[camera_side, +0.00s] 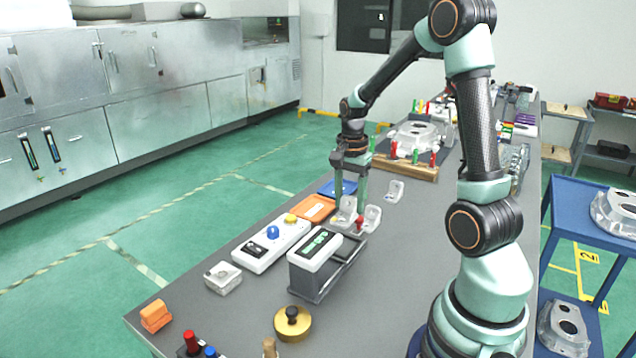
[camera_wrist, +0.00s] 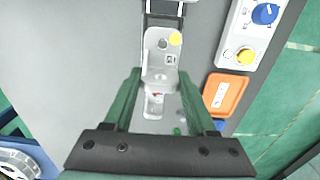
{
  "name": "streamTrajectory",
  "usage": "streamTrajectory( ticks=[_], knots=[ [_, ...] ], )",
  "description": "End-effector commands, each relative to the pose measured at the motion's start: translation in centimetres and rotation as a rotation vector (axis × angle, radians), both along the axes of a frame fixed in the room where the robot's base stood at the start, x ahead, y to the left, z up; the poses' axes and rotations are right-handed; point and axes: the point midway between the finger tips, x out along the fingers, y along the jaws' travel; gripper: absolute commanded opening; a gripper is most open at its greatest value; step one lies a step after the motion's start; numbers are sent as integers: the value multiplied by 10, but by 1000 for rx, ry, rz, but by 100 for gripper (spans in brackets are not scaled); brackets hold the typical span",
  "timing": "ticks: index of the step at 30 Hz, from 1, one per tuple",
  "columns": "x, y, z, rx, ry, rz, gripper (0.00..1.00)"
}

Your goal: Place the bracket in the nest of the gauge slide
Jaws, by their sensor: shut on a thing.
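The bracket (camera_side: 345,214) is a pale cast metal piece between the fingertips of my gripper (camera_side: 350,205). In the wrist view the bracket (camera_wrist: 160,75) has an upright plate with a hole and a flat foot, with a yellow spot by the plate. The green fingers of my gripper (camera_wrist: 160,80) close on its sides. The gauge (camera_side: 316,249) has a green display and a dark slide frame (camera_side: 345,270); the frame's end (camera_wrist: 163,8) shows just beyond the bracket. The nest is not clearly visible. I cannot tell whether the bracket touches anything below.
Another pale casting (camera_side: 371,218) is right of my gripper beside a red knob, and one (camera_side: 395,190) stands farther back. A white control box (camera_side: 270,244), orange tray (camera_side: 314,208) and blue tray (camera_side: 338,188) lie left. A brass weight (camera_side: 292,323) is in front. Bare grey bench lies right.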

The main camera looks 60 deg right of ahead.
Motion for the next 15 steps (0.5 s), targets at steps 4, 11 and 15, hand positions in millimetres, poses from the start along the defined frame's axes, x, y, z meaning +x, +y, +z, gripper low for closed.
streamTrajectory(
  ticks=[4,11,15],
  knots=[
    [0,0,-27,2,3,0,0],
    [0,0,-45,1,1,0,0],
    [0,0,-65,2,3,0,0]
  ],
)
